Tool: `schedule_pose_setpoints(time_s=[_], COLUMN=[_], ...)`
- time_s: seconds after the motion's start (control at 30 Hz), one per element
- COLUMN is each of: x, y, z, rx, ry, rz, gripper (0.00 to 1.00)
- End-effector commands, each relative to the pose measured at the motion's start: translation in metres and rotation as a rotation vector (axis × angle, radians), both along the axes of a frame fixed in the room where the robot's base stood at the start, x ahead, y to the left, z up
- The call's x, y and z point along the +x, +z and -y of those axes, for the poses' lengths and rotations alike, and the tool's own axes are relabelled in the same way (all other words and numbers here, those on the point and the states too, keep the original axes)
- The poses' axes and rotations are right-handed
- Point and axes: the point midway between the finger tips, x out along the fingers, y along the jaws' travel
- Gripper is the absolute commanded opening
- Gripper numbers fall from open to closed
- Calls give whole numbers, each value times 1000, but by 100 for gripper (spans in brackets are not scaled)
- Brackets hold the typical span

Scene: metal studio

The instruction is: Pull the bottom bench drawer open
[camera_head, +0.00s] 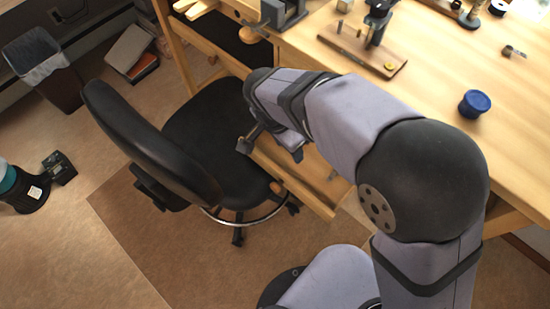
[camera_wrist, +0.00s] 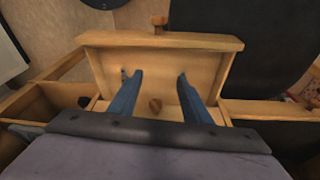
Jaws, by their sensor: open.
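A light wooden bench drawer (camera_head: 318,198) stands pulled out beside the office chair, with a round knob (camera_head: 277,188) on its front. In the wrist view its front rim (camera_wrist: 200,41) runs across the top, with that knob beyond it. A second knob (camera_wrist: 155,104) shows lower, between my fingers; I cannot tell which drawer bears it. My gripper (camera_wrist: 154,74) is open and empty, its two blue fingers spread over the drawer. In the head view my gripper (camera_head: 268,146) is partly hidden by my arm. I cannot tell the drawer's place in the stack.
A black office chair (camera_head: 140,140) stands close to the drawer on the left. The wooden bench top (camera_head: 440,110) holds a blue-lidded jar (camera_head: 474,103), a vise (camera_head: 283,12) and a small tool stand (camera_head: 375,30).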

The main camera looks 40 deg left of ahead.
Motion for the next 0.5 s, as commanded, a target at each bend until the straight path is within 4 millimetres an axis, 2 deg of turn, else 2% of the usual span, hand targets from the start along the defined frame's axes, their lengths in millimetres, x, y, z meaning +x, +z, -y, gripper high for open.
schedule_pose_setpoints(time_s=[0.03,0.1,0.2,0.3,0.5], x=[-15,-37,-59,-64,-63], y=[-10,-25,-39,-40,-40], z=[12,23,26,16,14], rx=[-7,-6,15,50,50], ry=[-15,-13,16,75,126], rz=[-55,-130,-207,-226,-224], gripper=[44,44,44,44,44])
